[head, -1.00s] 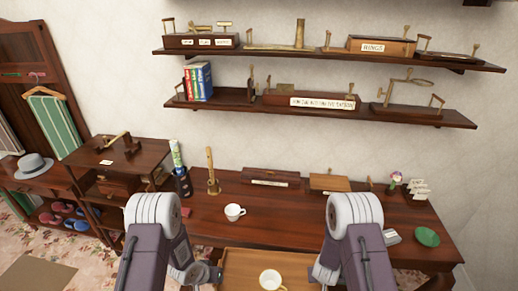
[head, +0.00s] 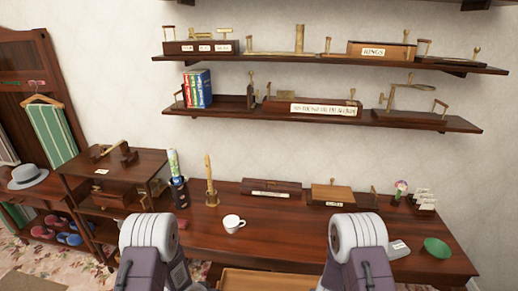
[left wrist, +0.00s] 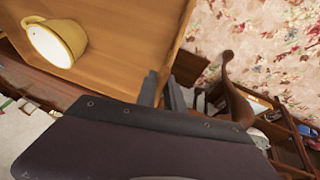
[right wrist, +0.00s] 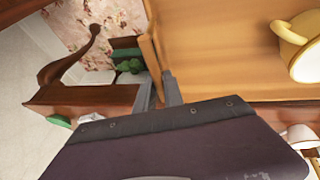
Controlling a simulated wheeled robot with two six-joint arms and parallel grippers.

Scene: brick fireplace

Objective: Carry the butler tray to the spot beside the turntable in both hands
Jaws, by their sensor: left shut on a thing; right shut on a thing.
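The butler tray (head: 268,281) is a light-brown wooden tray at the bottom edge of the head view, where only its far part shows. It fills much of the left wrist view (left wrist: 120,75) and the right wrist view (right wrist: 220,60). A pale yellow cup (left wrist: 62,42) stands on the tray; it also shows in the right wrist view (right wrist: 303,50). My left gripper (left wrist: 162,90) is shut on one side of the tray. My right gripper (right wrist: 160,92) is shut on the opposite side. In the head view both grippers are out of sight. I cannot make out a turntable.
Wall shelves (head: 330,118) hang above. A low cabinet (head: 115,175) stands left.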

